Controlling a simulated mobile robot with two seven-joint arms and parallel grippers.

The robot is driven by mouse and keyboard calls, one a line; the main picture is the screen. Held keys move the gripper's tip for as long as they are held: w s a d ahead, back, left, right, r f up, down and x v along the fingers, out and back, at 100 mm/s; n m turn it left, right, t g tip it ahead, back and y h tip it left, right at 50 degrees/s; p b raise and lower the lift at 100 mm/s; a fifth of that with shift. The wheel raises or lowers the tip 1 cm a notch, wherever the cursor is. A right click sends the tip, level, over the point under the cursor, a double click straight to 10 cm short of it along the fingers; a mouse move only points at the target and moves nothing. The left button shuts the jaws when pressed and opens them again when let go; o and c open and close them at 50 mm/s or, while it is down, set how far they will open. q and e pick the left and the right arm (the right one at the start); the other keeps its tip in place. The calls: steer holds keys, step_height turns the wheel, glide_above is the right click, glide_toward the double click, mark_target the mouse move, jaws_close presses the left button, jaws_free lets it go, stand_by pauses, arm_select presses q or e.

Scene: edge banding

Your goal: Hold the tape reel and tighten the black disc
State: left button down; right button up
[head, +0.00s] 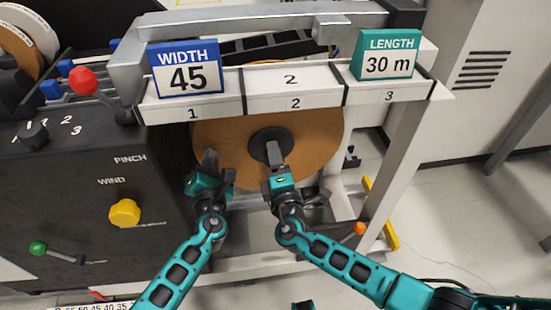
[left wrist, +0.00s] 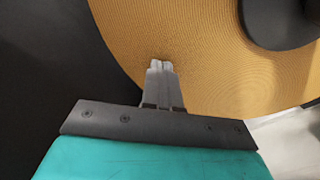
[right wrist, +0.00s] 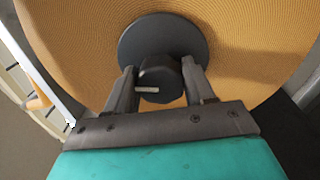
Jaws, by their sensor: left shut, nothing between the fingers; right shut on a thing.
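The tape reel (head: 318,150) is a large tan wound disc below the numbered shelf. It also fills much of the left wrist view (left wrist: 210,50) and the right wrist view (right wrist: 80,40). The black disc (head: 258,146) sits at the reel's centre, with a knob (right wrist: 160,78) that has a light mark. My right gripper (head: 273,155) is shut on this knob, one finger on each side in the right wrist view (right wrist: 160,90). My left gripper (head: 210,160) is shut and empty at the reel's left part. Its fingertips (left wrist: 161,64) are at the reel face; whether they touch cannot be told.
A black control panel (head: 90,190) with a yellow knob (head: 125,213) and a red-knobbed lever (head: 83,81) stands left. Above the reel are a blue WIDTH 45 sign (head: 187,68) and a green LENGTH 30 m sign (head: 388,55). A white frame leg (head: 393,160) stands right.

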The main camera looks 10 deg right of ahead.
arm_select(q)
steer(key=shift+w+r, duration=0.15)
steer(key=shift+r, duration=0.05)
arm_select(e)
steer(key=shift+r, duration=0.1)
steer(key=o, duration=1)
steer(key=shift+s, duration=0.1)
steer(key=s, duration=0.8)
steer(key=s+f, duration=0.1)
steer(key=s, duration=0.3)
steer(key=shift+d, duration=0.2)
steer(key=shift+r, duration=0.1)
arm_select(q)
steer(key=s+p, duration=0.3)
steer(key=s, duration=0.5)
steer(key=shift+s+f, duration=0.15)
steer(key=shift+f, duration=0.05)
arm_select(e)
step_height(320, 180, up, 3)
steer(key=shift+w+r, duration=0.1)
